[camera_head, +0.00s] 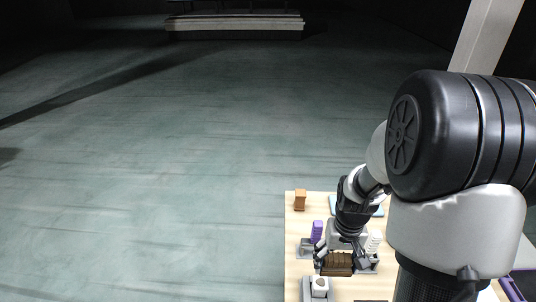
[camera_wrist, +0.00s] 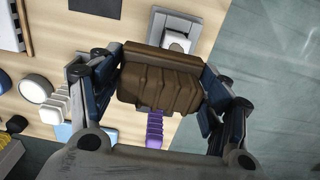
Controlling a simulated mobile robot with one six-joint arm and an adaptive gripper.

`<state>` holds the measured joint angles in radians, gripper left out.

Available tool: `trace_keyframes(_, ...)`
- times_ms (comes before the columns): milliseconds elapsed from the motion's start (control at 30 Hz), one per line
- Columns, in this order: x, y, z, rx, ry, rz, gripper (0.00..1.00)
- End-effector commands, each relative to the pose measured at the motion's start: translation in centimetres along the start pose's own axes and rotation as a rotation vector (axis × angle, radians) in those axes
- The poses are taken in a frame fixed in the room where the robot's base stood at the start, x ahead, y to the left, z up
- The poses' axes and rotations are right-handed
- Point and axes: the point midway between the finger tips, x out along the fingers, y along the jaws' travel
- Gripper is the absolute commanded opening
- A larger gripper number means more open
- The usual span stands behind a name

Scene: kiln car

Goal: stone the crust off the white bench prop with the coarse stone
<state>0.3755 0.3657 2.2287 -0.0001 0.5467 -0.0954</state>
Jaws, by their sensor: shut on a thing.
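My gripper (camera_wrist: 164,98) is shut on a dark brown ridged block, which I take for the coarse stone (camera_wrist: 158,82). One finger lies against each end of it. In the head view the brown block (camera_head: 337,264) shows below my gripper (camera_head: 340,258), over the work table. I cannot tell its height above the table. A white block in a grey holder, which looks like the white bench prop (camera_wrist: 175,40), stands just beyond the stone in the wrist view. In the head view the prop (camera_head: 320,284) is in front of the stone, with a brownish patch on top.
A purple ridged piece (camera_head: 317,231) and a white ridged piece (camera_head: 375,241) flank my gripper. An orange-brown block (camera_head: 299,199) stands at the table's far left corner. A pale blue sheet (camera_head: 377,211) lies at the back. The table's left edge (camera_head: 286,240) is close; open floor lies beyond.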

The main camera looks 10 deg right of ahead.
Motion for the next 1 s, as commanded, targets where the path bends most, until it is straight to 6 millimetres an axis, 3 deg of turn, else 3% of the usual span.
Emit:
trace_keyframes(167,-0.1,-2.2,-0.9,-0.048,0.002,0.0,0.36)
trace_keyframes(400,-0.7,-10.3,-2.6,-0.205,0.001,0.0,0.36)
trace_keyframes(533,-0.9,-13.4,-2.7,-0.261,0.002,0.0,0.36)
trace_keyframes(700,-1.0,-14.7,-2.8,-0.282,0.002,0.0,0.36)
trace_keyframes(1000,-1.0,-14.6,-2.8,-0.28,0.002,0.0,0.36)
